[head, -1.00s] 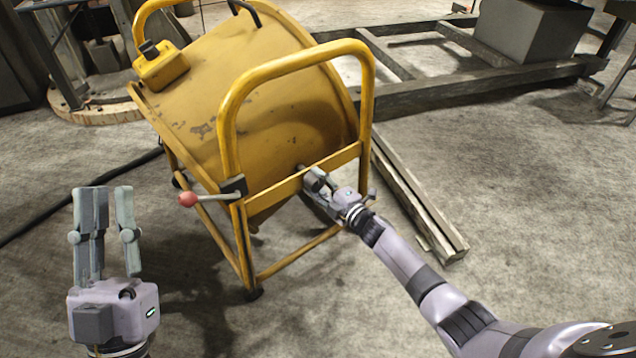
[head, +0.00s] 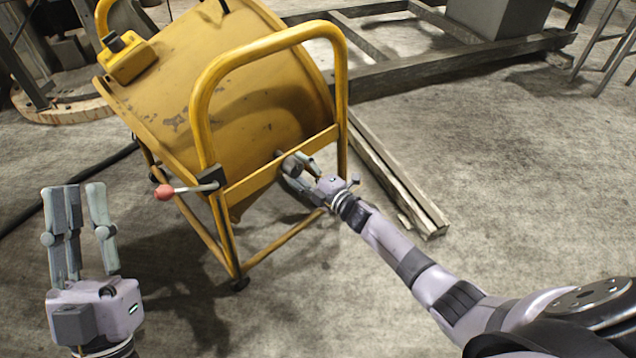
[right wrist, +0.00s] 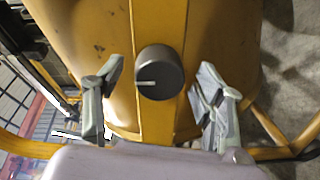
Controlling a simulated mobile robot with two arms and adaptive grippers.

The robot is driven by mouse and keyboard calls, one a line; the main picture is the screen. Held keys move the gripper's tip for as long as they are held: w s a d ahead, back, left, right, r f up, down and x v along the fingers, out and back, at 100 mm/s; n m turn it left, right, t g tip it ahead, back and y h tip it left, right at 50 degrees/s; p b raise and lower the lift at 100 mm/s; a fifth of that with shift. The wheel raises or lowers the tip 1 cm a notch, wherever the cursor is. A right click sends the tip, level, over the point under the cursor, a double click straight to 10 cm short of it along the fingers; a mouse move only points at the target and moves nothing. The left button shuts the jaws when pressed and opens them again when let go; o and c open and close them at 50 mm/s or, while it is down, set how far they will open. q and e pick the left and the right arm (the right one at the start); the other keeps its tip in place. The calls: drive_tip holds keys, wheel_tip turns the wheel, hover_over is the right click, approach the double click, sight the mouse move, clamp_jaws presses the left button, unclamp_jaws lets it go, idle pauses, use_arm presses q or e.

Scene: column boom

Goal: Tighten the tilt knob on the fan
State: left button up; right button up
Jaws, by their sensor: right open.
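The yellow drum fan (head: 225,100) stands tilted in its tubular frame (head: 342,90). The tilt knob is a dark round knob (right wrist: 160,72) on the frame's yellow bar, with a pale mark pointing left. It also shows small in the head view (head: 291,166), partly crowded by my fingers. My right gripper (head: 302,175) is at the knob. In the right wrist view its fingers (right wrist: 157,95) stand open on either side of the knob, with a visible gap on each side. My left gripper (head: 78,190) is raised, open and empty, left of the fan.
A lever with a red ball (head: 165,192) sticks out left from the frame. A yellow box (head: 126,58) sits on the drum's upper left. Wooden beams (head: 395,180) lie right of the fan.

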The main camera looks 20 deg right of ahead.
drive_tip(key=v, duration=1)
drive_tip(key=shift+s, duration=0.2)
